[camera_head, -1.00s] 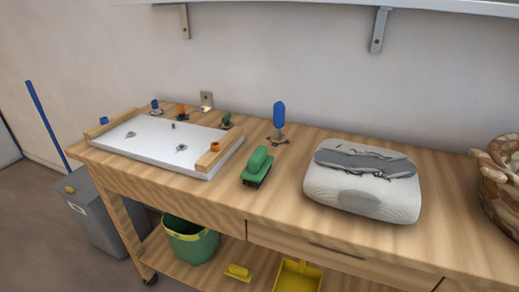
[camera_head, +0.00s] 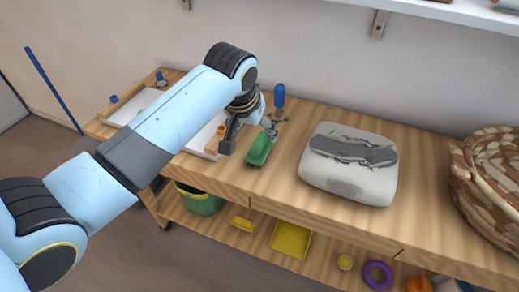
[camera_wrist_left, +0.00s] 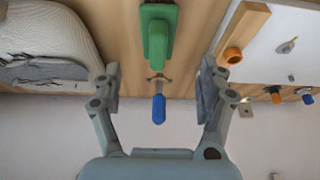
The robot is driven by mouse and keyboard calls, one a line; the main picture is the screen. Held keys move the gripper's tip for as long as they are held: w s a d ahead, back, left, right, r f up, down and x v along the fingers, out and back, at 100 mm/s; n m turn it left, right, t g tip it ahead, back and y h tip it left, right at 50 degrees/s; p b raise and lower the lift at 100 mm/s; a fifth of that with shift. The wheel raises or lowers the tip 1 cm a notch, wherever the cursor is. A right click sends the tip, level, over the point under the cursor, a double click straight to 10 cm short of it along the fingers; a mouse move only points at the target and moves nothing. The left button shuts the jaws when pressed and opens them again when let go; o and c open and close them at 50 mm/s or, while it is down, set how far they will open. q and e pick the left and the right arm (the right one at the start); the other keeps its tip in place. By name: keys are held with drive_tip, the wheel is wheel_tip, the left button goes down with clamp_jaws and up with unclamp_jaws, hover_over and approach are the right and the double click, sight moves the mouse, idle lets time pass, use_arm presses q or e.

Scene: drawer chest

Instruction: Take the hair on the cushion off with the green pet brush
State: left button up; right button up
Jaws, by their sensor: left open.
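The green pet brush (camera_head: 260,149) lies on the wooden workbench. It also shows in the left wrist view (camera_wrist_left: 157,32), at the top between the open fingers and beyond their tips. The cushion (camera_head: 347,184) is white and grey, to the right of the brush, with dark strands of hair (camera_head: 352,150) on its grey band. Part of the cushion shows in the left wrist view (camera_wrist_left: 48,40). My left gripper (camera_head: 249,142) is open and empty, just above and behind the brush. The right gripper is not in view.
A blue-handled tool (camera_head: 279,97) stands behind the brush. A white tray (camera_head: 199,141) with wooden ends lies left, partly hidden by my arm. A woven basket (camera_head: 485,180) stands at the right end. Bare bench top lies between cushion and basket.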

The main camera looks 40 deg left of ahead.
sight(259, 140)
use_arm(q)
drive_tip(key=x, duration=0.8)
drive_tip(key=shift+w+d, duration=0.1)
drive_tip(key=shift+d, duration=0.1)
drive_tip(key=c, duration=1.3)
drive_tip(key=shift+r, duration=0.15)
drive_tip(key=shift+c, duration=0.2)
wheel_tip(259, 140, up, 10)
drive_tip(key=shift+f, duration=0.1)
drive_tip(key=o, duration=0.7)
drive_tip(key=c, duration=0.5)
